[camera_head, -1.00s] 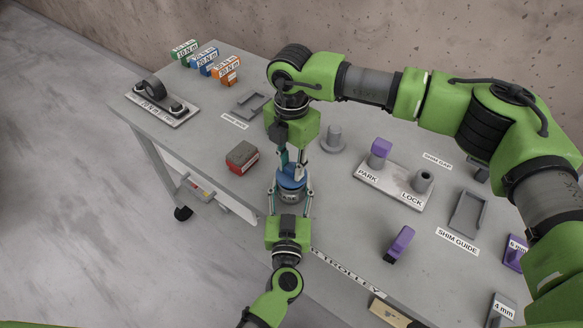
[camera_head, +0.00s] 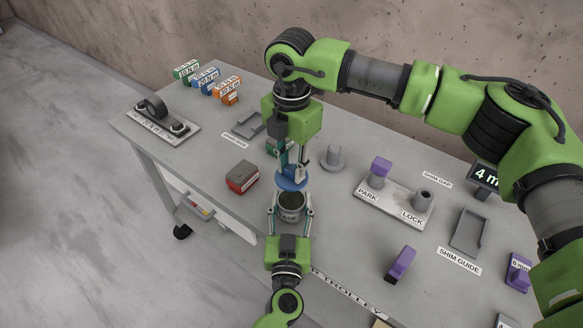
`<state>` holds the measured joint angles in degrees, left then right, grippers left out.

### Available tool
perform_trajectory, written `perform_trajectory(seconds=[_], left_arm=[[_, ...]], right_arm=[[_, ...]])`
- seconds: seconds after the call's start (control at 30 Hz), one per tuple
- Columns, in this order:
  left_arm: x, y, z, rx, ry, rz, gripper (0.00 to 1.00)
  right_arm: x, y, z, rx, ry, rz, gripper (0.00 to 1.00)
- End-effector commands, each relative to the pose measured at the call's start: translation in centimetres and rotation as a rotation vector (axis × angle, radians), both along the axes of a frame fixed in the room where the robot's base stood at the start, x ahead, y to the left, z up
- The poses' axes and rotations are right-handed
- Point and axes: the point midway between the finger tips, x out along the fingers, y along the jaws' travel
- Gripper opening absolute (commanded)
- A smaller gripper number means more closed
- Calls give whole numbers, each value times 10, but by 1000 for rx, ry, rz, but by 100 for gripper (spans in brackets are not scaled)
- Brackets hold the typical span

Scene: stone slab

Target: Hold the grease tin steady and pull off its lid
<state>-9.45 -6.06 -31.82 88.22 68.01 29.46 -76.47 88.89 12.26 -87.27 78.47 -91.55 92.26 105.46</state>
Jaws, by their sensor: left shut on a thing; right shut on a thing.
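The grease tin (camera_head: 291,211) is a grey can standing at the front edge of the slab, its dark open mouth showing. My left gripper (camera_head: 291,213) comes from below and is shut on the tin's sides. The blue lid (camera_head: 290,181) is off the tin and held just above it, slightly tilted, with a gap between lid and rim. My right gripper (camera_head: 291,172) comes down from above and is shut on the lid. Its fingers partly hide the lid's top.
A red and grey block (camera_head: 242,177) lies left of the tin. A purple piece (camera_head: 400,264) lies at front right. A display (camera_head: 484,178) reads "4 m". Bare slab surrounds the tin.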

Motion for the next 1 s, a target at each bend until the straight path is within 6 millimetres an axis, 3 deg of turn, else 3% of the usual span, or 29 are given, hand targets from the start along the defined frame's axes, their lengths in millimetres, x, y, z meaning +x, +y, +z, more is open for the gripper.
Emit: perform_trajectory(seconds=[0.07, 0.1, 0.17, 0.63, 1.0], left_arm=[[0, 0, 0, 0, 1, -1, 8], [0, 0, 0, 0, 1, -1, 49], [0, 0, 0, 0, 1, -1, 64], [-9, 1, -1, 1, 2, 0, 66], [-83, 5, -2, 1, 4, -1, 66]], right_arm=[[0, 0, 0, 0, 0, 0, 0], [0, 0, 0, 0, 0, 0, 0], [0, 0, 0, 0, 0, 0, 0], [0, 0, 0, 1, -1, 0, 0], [0, 0, 0, 1, -1, 0, 0]])
